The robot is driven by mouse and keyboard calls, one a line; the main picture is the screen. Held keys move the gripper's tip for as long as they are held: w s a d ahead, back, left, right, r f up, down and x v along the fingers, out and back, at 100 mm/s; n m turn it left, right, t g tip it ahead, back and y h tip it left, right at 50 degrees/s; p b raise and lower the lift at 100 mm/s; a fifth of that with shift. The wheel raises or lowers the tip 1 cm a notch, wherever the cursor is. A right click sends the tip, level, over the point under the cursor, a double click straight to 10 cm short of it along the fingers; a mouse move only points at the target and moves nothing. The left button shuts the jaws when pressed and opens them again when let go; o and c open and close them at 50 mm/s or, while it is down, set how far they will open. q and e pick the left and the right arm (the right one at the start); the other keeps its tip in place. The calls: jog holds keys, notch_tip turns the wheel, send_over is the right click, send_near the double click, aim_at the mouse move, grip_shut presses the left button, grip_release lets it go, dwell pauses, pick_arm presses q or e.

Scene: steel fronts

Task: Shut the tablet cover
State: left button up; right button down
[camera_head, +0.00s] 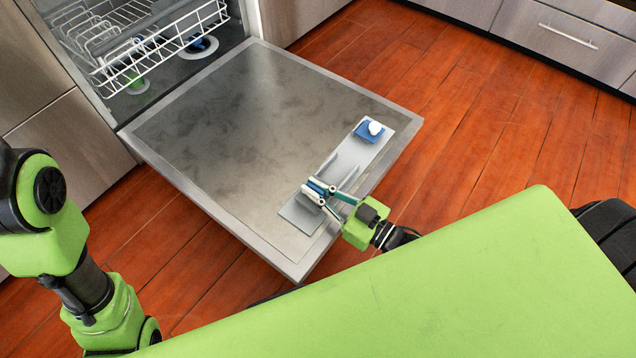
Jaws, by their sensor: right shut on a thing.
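The dispenser panel (384,152) is a light grey strip on the inner face of the lowered dishwasher door. At its far right end is an open blue compartment (361,136) with a white tablet (375,128) in it. The tablet cover, with a blue part (319,185), is at the nearer part of the strip, apart from the compartment. My right gripper (316,190) is shut on this blue part, and its fingers hide much of the cover. My left arm comes in at the left edge; its gripper is out of view.
The dishwasher door (225,110) lies open and flat above the wooden floor (455,115). Steel drawers (565,35) stand at the upper right. The floor between is clear.

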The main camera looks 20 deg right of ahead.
jog(key=shift+s+a+f, duration=0.1)
jog(key=shift+s+a, duration=0.1)
jog(key=shift+a, duration=0.05)
jog(key=c, duration=2.1)
grip_release()
jog(key=shift+c, duration=0.2)
jog(key=v, duration=1.2)
jog(key=shift+w, duration=0.1)
